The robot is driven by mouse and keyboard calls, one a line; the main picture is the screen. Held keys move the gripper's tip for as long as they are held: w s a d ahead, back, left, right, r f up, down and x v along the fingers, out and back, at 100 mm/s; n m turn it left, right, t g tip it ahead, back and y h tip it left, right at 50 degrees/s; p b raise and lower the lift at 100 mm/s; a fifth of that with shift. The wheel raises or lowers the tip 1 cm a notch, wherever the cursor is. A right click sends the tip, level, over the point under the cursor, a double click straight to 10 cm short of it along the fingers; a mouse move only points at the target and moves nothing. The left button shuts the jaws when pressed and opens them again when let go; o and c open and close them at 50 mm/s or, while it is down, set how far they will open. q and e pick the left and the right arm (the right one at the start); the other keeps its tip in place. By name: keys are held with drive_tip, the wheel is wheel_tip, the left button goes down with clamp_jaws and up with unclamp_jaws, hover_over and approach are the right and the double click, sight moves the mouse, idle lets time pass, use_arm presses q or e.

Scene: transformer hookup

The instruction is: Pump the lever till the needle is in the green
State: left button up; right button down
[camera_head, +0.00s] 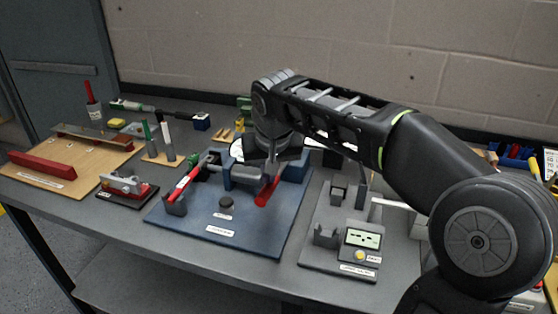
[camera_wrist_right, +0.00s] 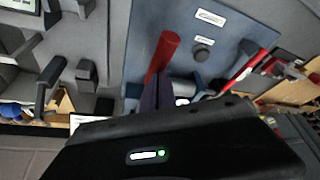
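The blue board (camera_head: 270,238) stands at the middle of the bench. A red lever handle (camera_head: 264,197) sticks out toward the front of its right part; it also shows in the wrist view (camera_wrist_right: 164,52). My right gripper (camera_head: 270,178) is right at this handle, with its fingers pointing down. The fingers overlap the handle, and I cannot tell whether they are closed around it. A white dial face (camera_head: 237,150) shows only at its edge behind my right arm; its needle and green zone are hidden. My left gripper is not in view.
On the board are a black knob (camera_head: 226,203) and a second red handle (camera_head: 187,184) at the left. A grey panel with a small display (camera_head: 362,238) stands to the right. A wooden board with a red bar (camera_head: 42,170) and a small red device (camera_head: 128,188) lie left.

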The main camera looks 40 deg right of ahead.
sight(269, 186)
wheel_tip(269, 186, down, 4)
drive_tip(key=shift+s+r+b, duration=0.1)
drive_tip(key=shift+r+b, duration=0.05)
drive_tip(key=shift+b, duration=1)
drive_tip(key=shift+r+p, duration=0.4)
drive_tip(key=shift+r, duration=0.05)
wheel_tip(269, 186, up, 11)
drive_tip(key=p, duration=0.9)
drive_tip(key=shift+w+d, duration=0.3)
drive_tip(key=shift+f, duration=0.15)
